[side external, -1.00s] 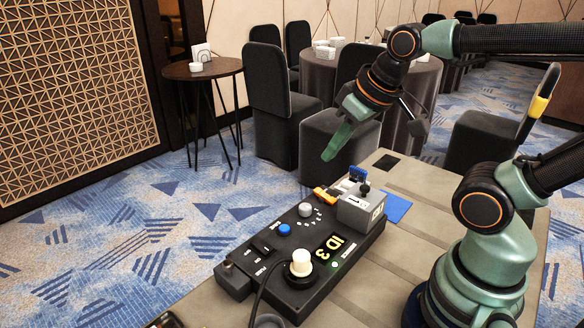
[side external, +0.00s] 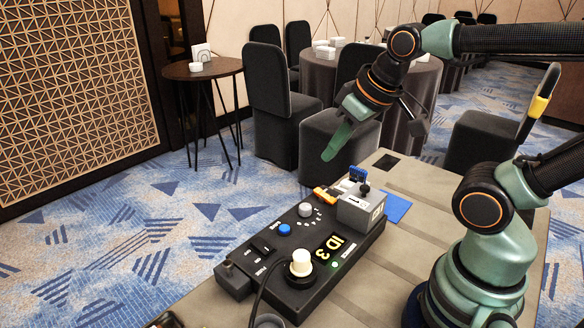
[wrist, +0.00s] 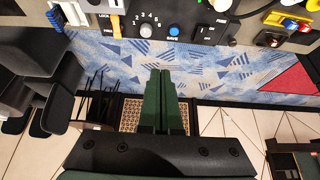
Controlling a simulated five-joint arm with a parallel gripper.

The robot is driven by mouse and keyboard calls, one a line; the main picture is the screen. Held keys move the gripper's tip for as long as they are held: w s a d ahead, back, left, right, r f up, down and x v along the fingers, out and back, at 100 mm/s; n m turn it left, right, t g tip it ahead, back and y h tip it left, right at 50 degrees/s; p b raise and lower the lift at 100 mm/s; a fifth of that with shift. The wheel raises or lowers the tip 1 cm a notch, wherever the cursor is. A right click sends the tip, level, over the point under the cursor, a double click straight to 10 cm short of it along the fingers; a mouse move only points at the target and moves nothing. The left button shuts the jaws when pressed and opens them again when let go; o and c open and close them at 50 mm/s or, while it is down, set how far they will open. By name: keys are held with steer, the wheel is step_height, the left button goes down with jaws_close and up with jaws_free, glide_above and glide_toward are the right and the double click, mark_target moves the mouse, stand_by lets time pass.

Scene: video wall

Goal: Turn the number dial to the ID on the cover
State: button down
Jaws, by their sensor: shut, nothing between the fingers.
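A black control box (side external: 257,250) lies on the table. It bears yellow "ID 3" lettering (side external: 341,251) beside a cream knob (side external: 301,262). The grey number dial (side external: 305,209) sits towards the box's far left edge, next to a blue button (side external: 284,229). In the wrist view the dial (wrist: 141,30) has numerals around it, 2 to 6 readable, and the blue button (wrist: 173,31) is at its right. I cannot tell which numeral the dial points at. My gripper (side external: 328,157) is shut and empty, in the air beyond the box, apart from the dial; its green fingers also show in the wrist view (wrist: 160,72).
A grey block with a black knob (side external: 361,208) stands on the box's far end. An orange part (side external: 325,195) and blue part (side external: 357,173) are beside it. A cable crosses the near end. Chairs (side external: 275,90) and a round table (side external: 202,69) stand beyond, on the carpet.

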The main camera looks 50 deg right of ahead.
steer(key=c, duration=0.6)
jaws_free()
steer(key=shift+w, duration=0.2)
steer(key=shift+o, duration=0.5)
steer(key=shift+w+d+f+m+g, duration=0.15)
steer(key=shift+w+m+g, duration=0.15)
steer(key=shift+m, duration=0.3)
steer(key=m+g, duration=0.5)
steer(key=m, duration=0.7)
glide_above(306, 206)
step_height(306, 206, down, 7)
step_height(306, 206, down, 12)
steer(key=shift+r, duration=0.15)
steer(key=shift+n, duration=0.3)
jaws_close()
